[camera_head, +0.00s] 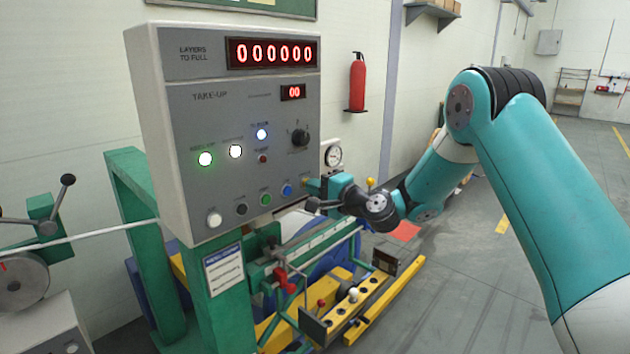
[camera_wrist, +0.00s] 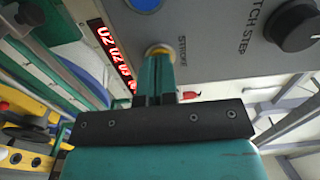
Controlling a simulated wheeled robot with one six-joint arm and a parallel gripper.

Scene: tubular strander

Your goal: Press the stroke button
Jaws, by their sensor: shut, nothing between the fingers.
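The stroke button (camera_wrist: 160,48) is a round, pale yellow button with the label STROKE beside it on the grey control panel (camera_wrist: 215,45). In the head view the panel (camera_head: 175,130) stands at left centre, and my gripper (camera_head: 310,186) is at its lower right edge, right of the blue button (camera_head: 286,190). In the wrist view my gripper (camera_wrist: 159,66) is shut and empty, its fingertips right at the stroke button and covering its lower part. I cannot tell whether they touch it or whether it is pushed in.
A black PITCH STEP knob (camera_wrist: 292,25) is right of the stroke button. White (camera_head: 214,219), black (camera_head: 242,209) and green (camera_head: 265,199) buttons line the panel's lower row. The floor at right is open.

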